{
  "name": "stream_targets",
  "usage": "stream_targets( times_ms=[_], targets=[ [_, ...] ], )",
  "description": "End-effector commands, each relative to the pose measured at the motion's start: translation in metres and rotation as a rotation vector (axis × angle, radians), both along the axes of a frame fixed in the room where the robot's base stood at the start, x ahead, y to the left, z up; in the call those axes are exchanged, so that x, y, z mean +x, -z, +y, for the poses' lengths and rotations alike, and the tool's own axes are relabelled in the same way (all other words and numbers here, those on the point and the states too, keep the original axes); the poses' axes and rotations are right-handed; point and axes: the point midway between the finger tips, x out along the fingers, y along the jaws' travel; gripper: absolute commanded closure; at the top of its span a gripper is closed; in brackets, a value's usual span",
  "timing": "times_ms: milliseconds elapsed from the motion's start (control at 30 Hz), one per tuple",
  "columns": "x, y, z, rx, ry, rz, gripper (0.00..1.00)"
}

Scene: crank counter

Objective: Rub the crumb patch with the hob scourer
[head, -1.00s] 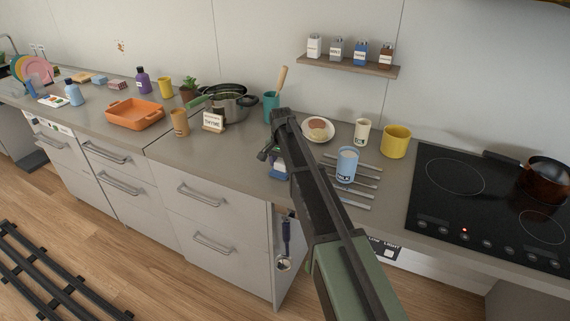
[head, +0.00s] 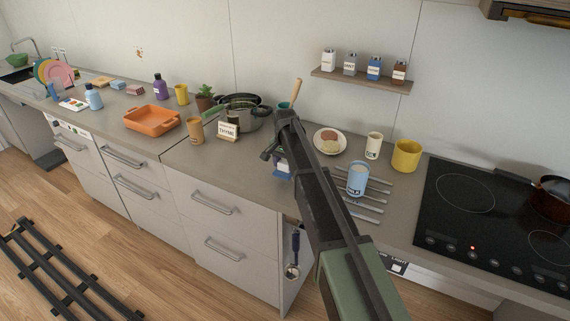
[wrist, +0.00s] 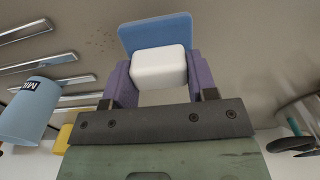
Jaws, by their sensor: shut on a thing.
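My gripper (wrist: 153,84) is shut on the hob scourer, with its purple fingers on either side of the white block (wrist: 158,67). The scourer's flat blue pad (wrist: 155,30) shows beyond the block in the wrist view. A sliver of the blue pad shows under my gripper (head: 283,168) in the head view, low over the grey counter. The crumb patch (wrist: 103,42), a scatter of small reddish specks, lies on the counter just left of the pad in the wrist view. In the head view I cannot make the crumbs out. Whether the pad touches the counter is unclear.
A plate of food (head: 330,141) is behind. A pot (head: 255,117) and a thyme sign (head: 228,129) stand left. The black hob (head: 470,215) is farther right.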

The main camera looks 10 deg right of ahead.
Motion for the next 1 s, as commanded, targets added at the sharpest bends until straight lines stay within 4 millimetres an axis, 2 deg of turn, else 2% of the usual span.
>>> stream_targets(
  times_ms=[33, 100, 433, 700, 1000],
  targets=[
    [0.000, -0.014, 0.000, 0.000, 0.000, 0.000, 0.73],
    [0.000, -0.021, 0.000, 0.000, 0.000, 0.000, 0.73],
    [0.000, -0.020, 0.000, 0.000, 0.000, 0.000, 0.73],
    [0.000, -0.051, 0.000, 0.000, 0.000, 0.000, 0.73],
    [0.000, -0.049, 0.000, 0.000, 0.000, 0.000, 0.73]
  ],
)
